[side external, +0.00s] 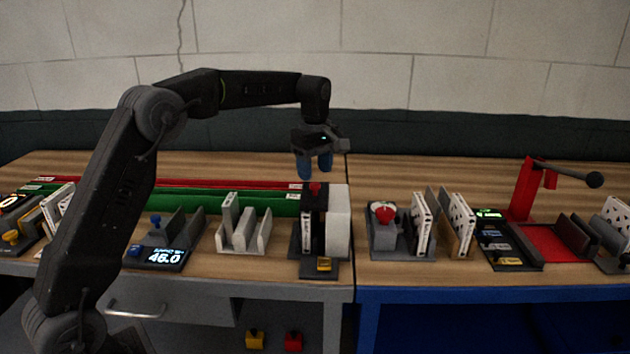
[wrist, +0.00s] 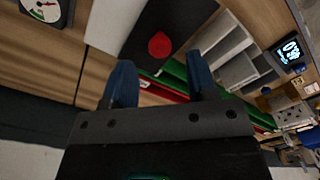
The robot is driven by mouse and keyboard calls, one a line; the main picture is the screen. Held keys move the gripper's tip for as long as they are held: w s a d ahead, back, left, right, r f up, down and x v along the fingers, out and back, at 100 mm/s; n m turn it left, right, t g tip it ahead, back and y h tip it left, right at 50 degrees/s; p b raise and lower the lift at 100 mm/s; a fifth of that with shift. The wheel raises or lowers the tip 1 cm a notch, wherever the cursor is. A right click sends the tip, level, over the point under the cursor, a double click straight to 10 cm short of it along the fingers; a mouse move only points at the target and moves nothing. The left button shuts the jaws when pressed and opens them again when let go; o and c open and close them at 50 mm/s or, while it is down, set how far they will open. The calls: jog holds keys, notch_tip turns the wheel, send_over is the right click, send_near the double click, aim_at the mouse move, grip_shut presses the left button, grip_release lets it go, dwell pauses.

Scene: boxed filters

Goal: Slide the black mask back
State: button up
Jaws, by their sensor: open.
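The black mask (side external: 316,215) is a dark upright plate in a dark stand, left of a white block (side external: 338,220), near the table seam. A red knob (side external: 315,188) sits on its top. In the wrist view the mask's dark top (wrist: 180,22) and the round red knob (wrist: 159,45) lie just beyond the fingers. My gripper (side external: 315,172), with blue fingers, points down just above the knob. In the wrist view my gripper (wrist: 160,75) is open and empty, with the knob lined up between the fingertips. I cannot tell whether the fingertips reach down beside the knob.
A grey slotted holder (side external: 243,238) and a scale with a lit display (side external: 165,256) stand to the left. Green and red strips (side external: 230,200) run behind. A red lever press (side external: 526,190) is farther right.

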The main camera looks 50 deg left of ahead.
aim_at(315, 184)
jog(key=shift+f, duration=1.75)
jog(key=shift+c, duration=0.5)
grip_shut()
